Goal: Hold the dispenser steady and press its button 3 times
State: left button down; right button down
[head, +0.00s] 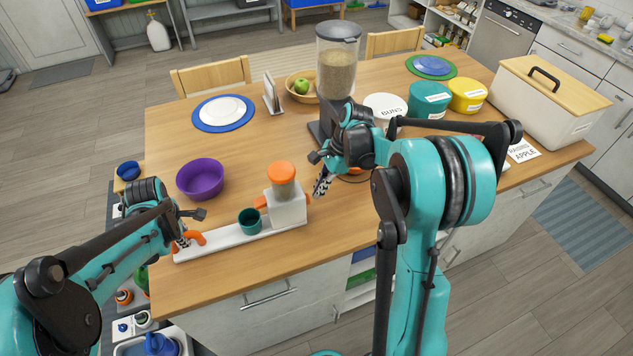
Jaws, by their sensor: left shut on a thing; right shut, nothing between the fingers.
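The dispenser is a white block (289,208) with an orange-capped clear hopper (282,177), on a long white base (222,244). An orange spout (261,202) sticks out of its left side above a dark green cup (250,220) on the base. A small orange part (308,199), which looks like the button, shows on its right side. My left gripper (183,242) is shut on the orange handle (196,238) at the base's left end. My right gripper (321,186) is shut and empty, close to the right of the dispenser and slightly above the orange part; contact cannot be told.
A purple bowl (200,178) stands left of the dispenser. A tall grain feeder (337,70) stands behind my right gripper. Teal (429,99) and yellow (467,95) tubs and a wooden-lidded bin (545,105) stand at the right. Table in front of the base is clear.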

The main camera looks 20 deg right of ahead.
jog(key=shift+a, duration=0.45)
jog(key=shift+a, duration=1.2)
jog(key=d+r, duration=0.8)
jog(key=r, duration=0.1)
jog(key=shift+r, duration=0.15)
jog(key=shift+d, duration=0.1)
dwell(0.4)
